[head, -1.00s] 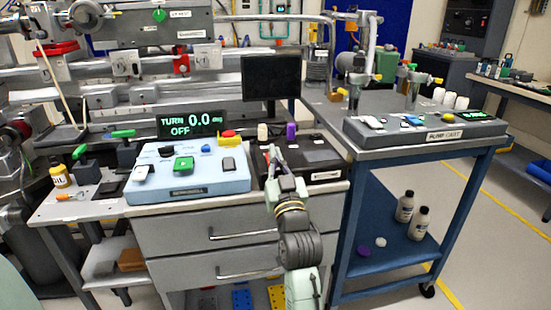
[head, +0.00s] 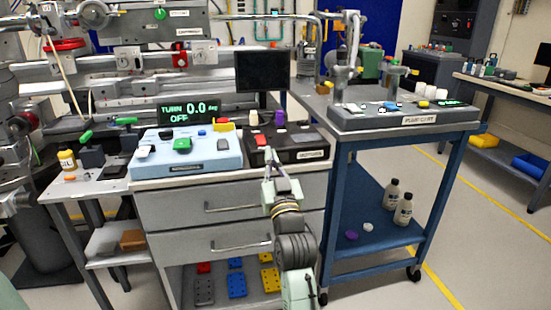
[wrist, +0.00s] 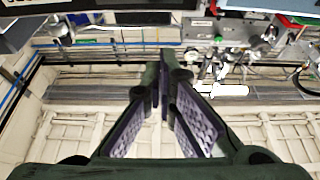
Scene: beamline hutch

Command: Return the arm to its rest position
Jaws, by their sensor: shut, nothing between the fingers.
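My gripper (head: 270,166) is at the end of my raised arm, in front of the drawer bench (head: 228,178), its tip overlapping the bench's upper edge in the head view. How far it is from the bench is hard to tell. In the wrist view my gripper (wrist: 166,72) shows its two dark padded fingers meeting towards the tips, shut with nothing between them.
A light-blue control box (head: 187,160) and a black box (head: 290,150) stand on the bench. A blue pump cart (head: 340,196), with two bottles on its lower shelf, stands close on the right. Clear floor (head: 452,215) lies further right.

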